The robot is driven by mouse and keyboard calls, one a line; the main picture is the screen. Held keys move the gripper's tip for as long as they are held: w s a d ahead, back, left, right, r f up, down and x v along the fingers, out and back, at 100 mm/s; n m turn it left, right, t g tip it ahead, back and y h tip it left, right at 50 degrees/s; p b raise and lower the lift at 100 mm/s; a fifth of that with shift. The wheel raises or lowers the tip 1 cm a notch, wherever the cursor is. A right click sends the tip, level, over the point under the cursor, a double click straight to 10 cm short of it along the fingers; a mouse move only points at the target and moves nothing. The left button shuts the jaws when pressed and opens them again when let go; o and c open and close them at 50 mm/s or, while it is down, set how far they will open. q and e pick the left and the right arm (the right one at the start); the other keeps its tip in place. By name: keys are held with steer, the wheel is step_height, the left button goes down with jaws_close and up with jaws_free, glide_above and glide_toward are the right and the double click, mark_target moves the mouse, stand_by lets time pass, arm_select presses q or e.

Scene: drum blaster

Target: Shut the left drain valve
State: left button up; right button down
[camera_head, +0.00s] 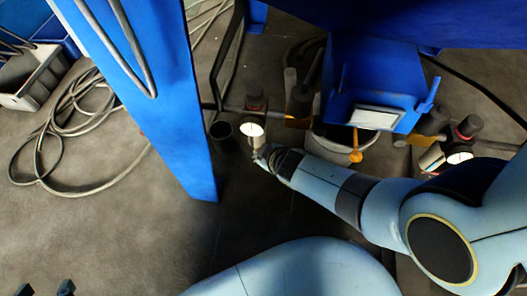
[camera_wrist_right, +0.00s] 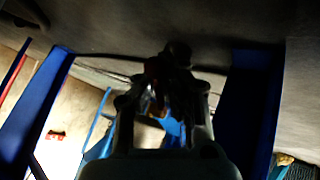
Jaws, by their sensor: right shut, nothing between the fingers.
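A left regulator unit with a dark knob (camera_head: 254,95) and a white gauge (camera_head: 251,129) stands beside the blue post. A small metallic part (camera_head: 257,143) hangs under the gauge; I cannot tell for sure that it is the left drain valve, nor its setting. My right gripper (camera_head: 263,156) is at this part, shut and empty; whether it touches cannot be told. In the right wrist view the shut fingers (camera_wrist_right: 165,88) are dark, with a dark round thing (camera_wrist_right: 178,52) just past their tips. My left gripper (camera_head: 44,289) shows only two separated fingertips at the bottom left.
A blue post (camera_head: 165,100) stands left of my right gripper. A blue hopper (camera_head: 370,75) is above a round drum (camera_head: 333,143), with a yellow handle (camera_head: 356,150) hanging in front. A second gauge unit (camera_head: 459,158) is at right. Hoses (camera_head: 75,120) lie on the floor.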

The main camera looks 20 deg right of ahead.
steer(key=shift+s+f, duration=0.1)
steer(key=shift+s, duration=0.15)
steer(key=c, duration=1.3)
jaws_free()
steer(key=shift+o, duration=0.4)
steer(key=shift+w, duration=0.1)
